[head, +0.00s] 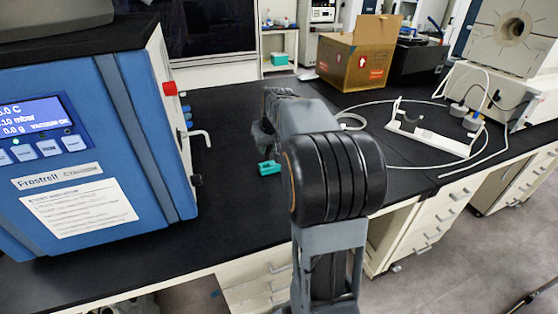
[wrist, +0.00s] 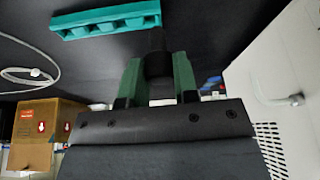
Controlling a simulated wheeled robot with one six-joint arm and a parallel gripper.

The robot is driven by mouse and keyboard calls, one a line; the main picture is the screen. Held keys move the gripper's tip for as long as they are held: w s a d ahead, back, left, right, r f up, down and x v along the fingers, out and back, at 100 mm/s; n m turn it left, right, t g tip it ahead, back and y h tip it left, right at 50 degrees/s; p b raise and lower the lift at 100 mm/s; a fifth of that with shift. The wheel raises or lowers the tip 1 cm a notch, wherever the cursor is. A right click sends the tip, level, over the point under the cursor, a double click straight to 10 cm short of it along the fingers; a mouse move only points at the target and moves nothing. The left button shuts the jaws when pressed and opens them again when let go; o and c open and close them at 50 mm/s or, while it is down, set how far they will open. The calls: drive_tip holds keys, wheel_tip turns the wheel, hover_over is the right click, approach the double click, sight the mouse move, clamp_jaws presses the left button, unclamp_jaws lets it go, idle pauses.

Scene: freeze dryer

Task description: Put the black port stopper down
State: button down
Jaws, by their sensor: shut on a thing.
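My gripper (wrist: 158,76) has green fingers shut on the black port stopper (wrist: 157,62), which shows as a dark cylinder between them in the wrist view. Black on the dark bench, its far end is hard to make out, and I cannot tell whether it touches anything. In the head view my gripper (head: 262,136) is over the black bench, mostly hidden behind my arm, and the stopper cannot be made out. A teal rack (wrist: 107,20) with several slots lies near the fingers; it also shows in the head view (head: 269,168), just below the gripper.
The blue freeze dryer (head: 90,150) stands at the left, with a red knob (head: 169,88) and a white bent tube (head: 201,136) on its side. A cardboard box (head: 357,58), a white stand (head: 433,130) and a loose cable lie right. The bench (head: 225,215) is clear in front.

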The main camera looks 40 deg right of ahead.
drive_tip(key=w+d+f, duration=0.1)
drive_tip(key=d+f, duration=0.1)
drive_tip(key=w+d+f, duration=0.2)
drive_tip(key=d, duration=0.1)
drive_tip(key=w+d+f, duration=0.2)
drive_tip(key=d+f, duration=0.1)
drive_tip(key=shift+w, duration=0.25)
drive_tip(key=shift+w+d+f, duration=0.25)
drive_tip(key=shift+d+f, duration=0.1)
drive_tip(key=shift+f, duration=0.15)
drive_tip(key=shift+w+d+f, duration=0.2)
drive_tip(key=shift+d+f, duration=0.1)
drive_tip(key=shift+f, duration=1.7)
drive_tip(key=c, duration=0.9)
unclamp_jaws()
drive_tip(key=shift+o, duration=0.2)
